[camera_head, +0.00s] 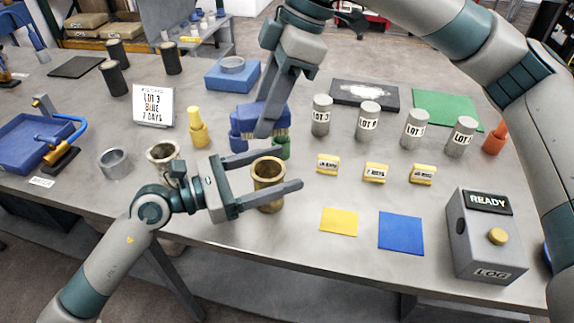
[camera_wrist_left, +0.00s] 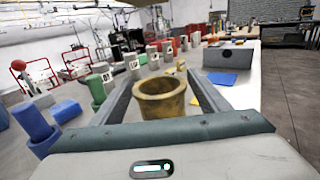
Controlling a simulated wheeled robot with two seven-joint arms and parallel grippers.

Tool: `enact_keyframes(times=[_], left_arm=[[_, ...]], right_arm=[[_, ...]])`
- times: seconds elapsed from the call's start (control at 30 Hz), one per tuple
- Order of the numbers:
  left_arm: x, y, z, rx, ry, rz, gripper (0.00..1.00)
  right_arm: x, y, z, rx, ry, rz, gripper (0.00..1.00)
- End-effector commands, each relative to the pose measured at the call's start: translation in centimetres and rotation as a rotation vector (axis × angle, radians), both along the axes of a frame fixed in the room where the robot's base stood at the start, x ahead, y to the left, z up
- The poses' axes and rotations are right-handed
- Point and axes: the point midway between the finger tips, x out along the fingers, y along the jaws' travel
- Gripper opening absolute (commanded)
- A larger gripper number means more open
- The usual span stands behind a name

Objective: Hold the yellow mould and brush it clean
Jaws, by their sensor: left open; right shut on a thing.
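The yellow mould (camera_head: 268,174) is a brass-coloured open cup standing upright on the table near the front. My left gripper (camera_head: 262,176) is open, with one finger on each side of the mould. In the left wrist view the mould (camera_wrist_left: 160,97) sits between the two spread fingers, and a gap shows on each side. My right gripper (camera_head: 266,127) comes down from above, just behind the mould, and is shut on a blue brush (camera_head: 248,113) with pale bristles. The brush is apart from the mould. The right fingers partly hide it.
A pale cup (camera_head: 163,153) and a grey ring (camera_head: 114,162) stand left of my left gripper. Blue and green cylinders (camera_head: 281,148) stand close behind the mould. Grey lot cylinders (camera_head: 368,121), yellow tags (camera_head: 376,172) and a READY box (camera_head: 486,235) are to the right.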

Motion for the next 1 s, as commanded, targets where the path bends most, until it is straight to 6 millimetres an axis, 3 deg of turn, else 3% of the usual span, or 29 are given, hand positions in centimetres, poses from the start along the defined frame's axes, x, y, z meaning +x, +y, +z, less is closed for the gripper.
enact_keyframes(times=[0.2,0.57,0.6,0.8,1.0], left_arm=[[0.6,-1.8,0.0,-0.001,0.001,0.000,0.69],[0.7,-2.2,0.0,0.000,0.001,0.000,0.69],[0.7,-2.2,0.0,0.000,0.001,0.000,0.66],[0.7,-2.2,0.0,0.000,0.001,0.000,0.24],[0.7,-2.2,0.0,0.000,0.001,0.000,0.24]], right_arm=[[0.0,0.0,0.0,0.000,0.000,0.000,0.17],[0.0,0.0,0.0,0.000,0.000,0.000,0.17],[0.0,0.0,0.0,0.000,0.000,0.000,0.17],[0.0,0.0,0.0,0.000,0.000,0.000,0.17],[0.0,0.0,0.0,0.000,0.000,0.000,0.17]])
